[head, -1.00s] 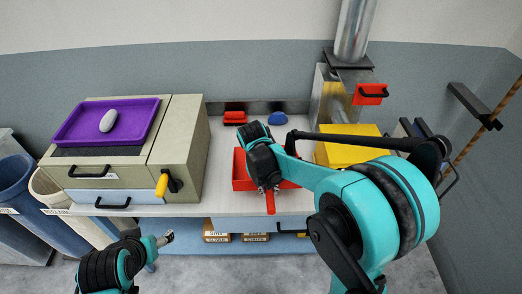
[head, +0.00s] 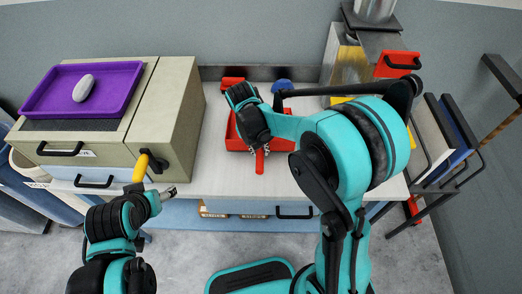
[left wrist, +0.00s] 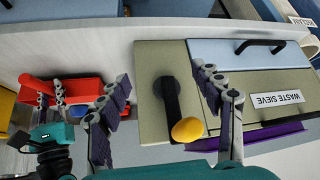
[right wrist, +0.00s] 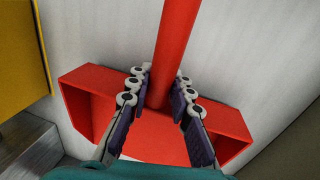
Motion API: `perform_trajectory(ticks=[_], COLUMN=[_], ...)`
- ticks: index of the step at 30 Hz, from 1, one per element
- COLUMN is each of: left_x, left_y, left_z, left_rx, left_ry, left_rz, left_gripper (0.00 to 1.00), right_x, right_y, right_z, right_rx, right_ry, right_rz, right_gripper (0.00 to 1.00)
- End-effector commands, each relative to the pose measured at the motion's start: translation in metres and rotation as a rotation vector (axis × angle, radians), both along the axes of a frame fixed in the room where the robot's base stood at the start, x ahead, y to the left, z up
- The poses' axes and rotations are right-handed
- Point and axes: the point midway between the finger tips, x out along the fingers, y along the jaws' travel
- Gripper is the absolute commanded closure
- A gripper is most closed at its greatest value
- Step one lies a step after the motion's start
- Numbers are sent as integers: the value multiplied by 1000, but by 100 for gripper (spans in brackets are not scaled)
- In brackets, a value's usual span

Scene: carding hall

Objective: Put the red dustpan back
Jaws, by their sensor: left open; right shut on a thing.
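The red dustpan (head: 236,134) is on the white bench top, its handle pointing to the front edge. My right gripper (head: 260,147) is shut on the dustpan's handle. In the right wrist view the handle (right wrist: 178,40) runs between the two fingers of my right gripper (right wrist: 160,92), and the pan lies beneath them. Whether the pan touches the bench I cannot tell. My left gripper (head: 168,192) is open and empty in front of the beige machine. In the left wrist view its fingers (left wrist: 160,85) are spread, with the machine's yellow-knobbed crank (left wrist: 187,130) beyond them.
The beige machine (head: 180,105) carries a purple tray (head: 50,92) with a pale oval thing (head: 83,88). A red block (head: 232,83) and a blue thing (head: 281,86) sit at the bench's back. A yellow box and metal duct (head: 376,10) stand right. Bench left of the dustpan is clear.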

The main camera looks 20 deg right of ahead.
Motion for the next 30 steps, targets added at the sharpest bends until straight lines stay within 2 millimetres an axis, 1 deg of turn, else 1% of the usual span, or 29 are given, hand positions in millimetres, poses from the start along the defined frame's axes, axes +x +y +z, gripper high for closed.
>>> perform_trajectory(ticks=[1,3,11,16,17,18,19,27,30], left_x=[0,0,0,0,0,0,0,0,0], left_y=[0,0,0,0,0,0,0,0,0], left_z=[-12,-18,-15,-20,-19,-19,-19,-18,-14], left_rx=[0,0,0,0,0,0,0,0,0], left_ry=[0,0,0,0,0,0,0,0,0], left_rz=[0,0,0,0,0,0,0,0,0], left_gripper=[34,34,34,34,34,34,34,34,34], right_x=[-1,-3,-4,-4,-4,-4,-4,-4,-4], right_y=[2,5,5,5,5,5,5,5,5], right_z=[-14,-22,-21,-27,-26,-25,-25,-24,-20], right_rx=[0,0,0,0,0,0,0,0,0], right_ry=[0,-1,0,-1,0,0,0,0,0], right_rz=[0,-1,-1,-1,-1,-1,-1,-1,-1], right_gripper=[100,100,100,100,72,62,58,58,58])
